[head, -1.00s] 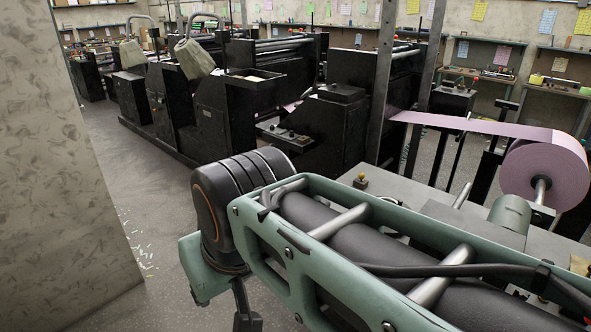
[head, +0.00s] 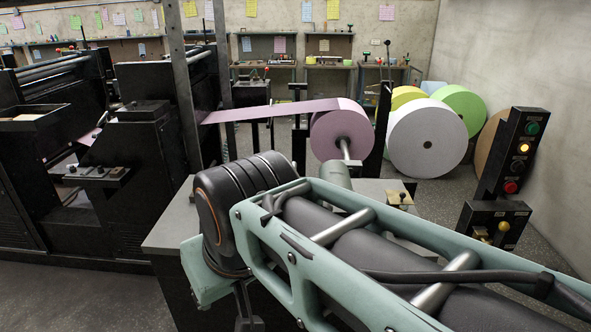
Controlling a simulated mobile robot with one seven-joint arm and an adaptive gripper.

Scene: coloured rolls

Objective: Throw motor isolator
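A black control post (head: 512,165) stands at the right, near the wall. Its upper box has a green button, a lit amber lamp, a dark knob and a red button in a column. A small lever on a brass-coloured plate (head: 401,194) sits on the grey table. I cannot tell from labels which is the motor isolator. My arm crosses the foreground; my gripper is not clearly seen, and only a dark part shows below the elbow.
A pink roll (head: 341,135) sits on a spindle, its web running left into the black press (head: 145,150). White (head: 427,138), green (head: 462,108) and yellow rolls stand behind. My arm hides part of the grey table (head: 170,226). Floor is clear at lower left.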

